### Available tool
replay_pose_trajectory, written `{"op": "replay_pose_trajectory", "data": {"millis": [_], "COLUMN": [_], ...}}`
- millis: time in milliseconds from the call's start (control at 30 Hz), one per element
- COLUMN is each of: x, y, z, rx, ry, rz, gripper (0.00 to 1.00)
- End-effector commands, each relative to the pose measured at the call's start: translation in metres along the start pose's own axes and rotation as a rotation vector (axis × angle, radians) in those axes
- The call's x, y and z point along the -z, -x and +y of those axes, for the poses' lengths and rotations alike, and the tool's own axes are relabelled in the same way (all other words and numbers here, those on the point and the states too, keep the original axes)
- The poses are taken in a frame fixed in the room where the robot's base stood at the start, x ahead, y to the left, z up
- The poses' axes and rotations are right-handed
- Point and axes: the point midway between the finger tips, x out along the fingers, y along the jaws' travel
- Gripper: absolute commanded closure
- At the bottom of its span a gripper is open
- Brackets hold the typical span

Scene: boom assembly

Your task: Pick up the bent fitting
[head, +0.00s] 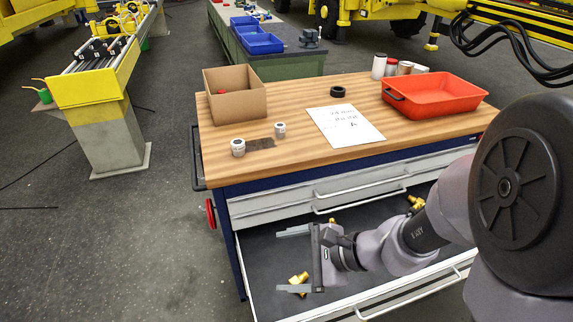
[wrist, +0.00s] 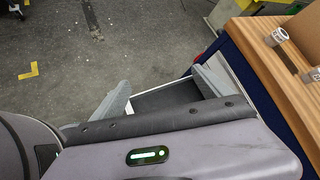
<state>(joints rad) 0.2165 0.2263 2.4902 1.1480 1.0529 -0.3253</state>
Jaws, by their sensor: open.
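My gripper (head: 283,260) is open with its two fingers spread, over the left part of the open drawer (head: 262,250). A brass fitting (head: 301,277) lies in the drawer beside the nearer finger, partly covered by it. Another brass fitting (head: 416,203) lies at the back right of the drawer, near my arm. Both are small in the picture, and I cannot tell for sure which is the bent one. In the wrist view, my open fingers (wrist: 162,92) frame a bare dark part of the drawer floor, with no fitting visible between them.
The wooden benchtop (head: 290,150) above the drawer holds a cardboard box (head: 234,103), a red tray (head: 440,100), a paper sheet (head: 345,125), a black ring (head: 338,92) and several small cans. Closed drawers with bar handles sit above the open one.

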Motion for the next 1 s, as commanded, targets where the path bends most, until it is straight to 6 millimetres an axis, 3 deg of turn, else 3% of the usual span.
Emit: {"op": "replay_pose_trajectory", "data": {"millis": [100,200,300,467,700,1000], "x": [0.092,0.165,0.210,0.237,0.263,0.284], "y": [-0.036,-0.053,-0.060,-0.077,-0.144,-0.186], "z": [-0.002,0.022,0.049,0.062,0.049,0.038], "rx": [0.166,0.279,0.341,0.367,0.365,0.367], "ry": [-0.441,-0.714,-0.871,-0.937,-0.933,-0.933], "rz": [0.032,0.123,0.204,0.247,0.245,0.245], "gripper": [0.12,0.12,0.12,0.12,0.12,0.12]}}
